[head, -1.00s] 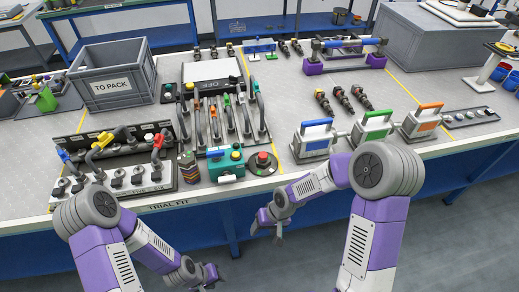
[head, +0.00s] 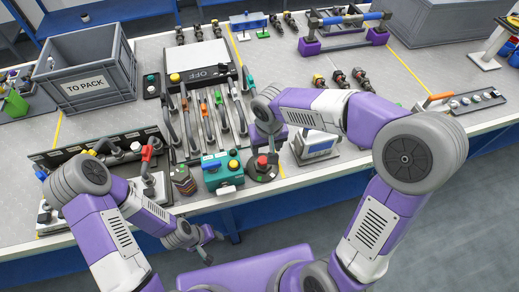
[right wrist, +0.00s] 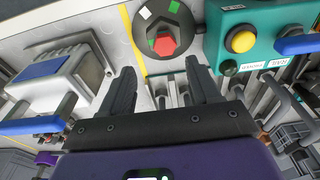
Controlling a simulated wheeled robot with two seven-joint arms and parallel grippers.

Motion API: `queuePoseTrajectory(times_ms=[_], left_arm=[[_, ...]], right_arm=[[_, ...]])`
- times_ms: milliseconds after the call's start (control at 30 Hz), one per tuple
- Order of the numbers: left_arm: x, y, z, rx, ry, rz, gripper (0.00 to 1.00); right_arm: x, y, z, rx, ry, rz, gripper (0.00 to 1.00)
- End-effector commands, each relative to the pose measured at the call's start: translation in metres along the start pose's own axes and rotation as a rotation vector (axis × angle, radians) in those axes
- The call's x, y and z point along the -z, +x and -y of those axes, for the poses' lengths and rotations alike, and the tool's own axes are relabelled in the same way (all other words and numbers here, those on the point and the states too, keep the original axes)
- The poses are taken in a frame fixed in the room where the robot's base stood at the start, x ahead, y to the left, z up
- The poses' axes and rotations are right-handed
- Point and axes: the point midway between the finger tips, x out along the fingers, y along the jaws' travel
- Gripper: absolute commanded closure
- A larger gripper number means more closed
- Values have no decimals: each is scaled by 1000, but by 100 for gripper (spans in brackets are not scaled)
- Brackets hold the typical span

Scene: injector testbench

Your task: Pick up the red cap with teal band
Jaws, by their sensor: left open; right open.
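I cannot clearly make out a red cap with a teal band in these views. A red knob (right wrist: 163,43) sits on a dark round base (right wrist: 183,18) with green and white marks; the knob also shows in the head view (head: 262,161). My right gripper (right wrist: 160,70) is open and points down over the bench just beside this knob, with nothing between its fingers. In the head view the right gripper (head: 268,150) partly hides the knob's surroundings. My left gripper (head: 212,247) is open and empty, low in front of the bench edge.
A teal box (head: 222,172) with a yellow button stands left of the knob. A rack of hoses (head: 207,120) with coloured bands lies behind. A blue-handled metal case (head: 316,148) is to the right. Several injectors (head: 339,79) and a grey crate (head: 88,72) stand farther back.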

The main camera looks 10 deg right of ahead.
Motion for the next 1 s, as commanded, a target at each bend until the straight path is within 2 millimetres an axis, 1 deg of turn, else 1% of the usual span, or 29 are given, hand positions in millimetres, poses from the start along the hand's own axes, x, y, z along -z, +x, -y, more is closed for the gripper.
queuePoseTrajectory(times_ms=[33,233,367,433,533,767,800,867,1000], left_arm=[[0,2,1,0,0,1,57],[0,7,3,0,0,1,57],[0,12,5,0,0,1,57],[0,13,5,0,0,1,57],[0,14,6,0,0,0,57],[0,14,5,0,0,0,57],[0,14,5,0,0,0,57],[0,14,5,0,0,0,57],[0,14,5,0,0,0,57]], right_arm=[[-1,8,0,-1,0,3,38],[-1,32,4,0,-1,5,38],[-1,52,9,1,-1,5,38],[-1,61,8,0,-1,5,38],[-1,68,8,1,-1,3,38],[0,69,8,1,0,2,38],[0,69,8,1,0,2,41],[0,69,8,1,0,2,51],[0,69,8,1,0,2,72]])
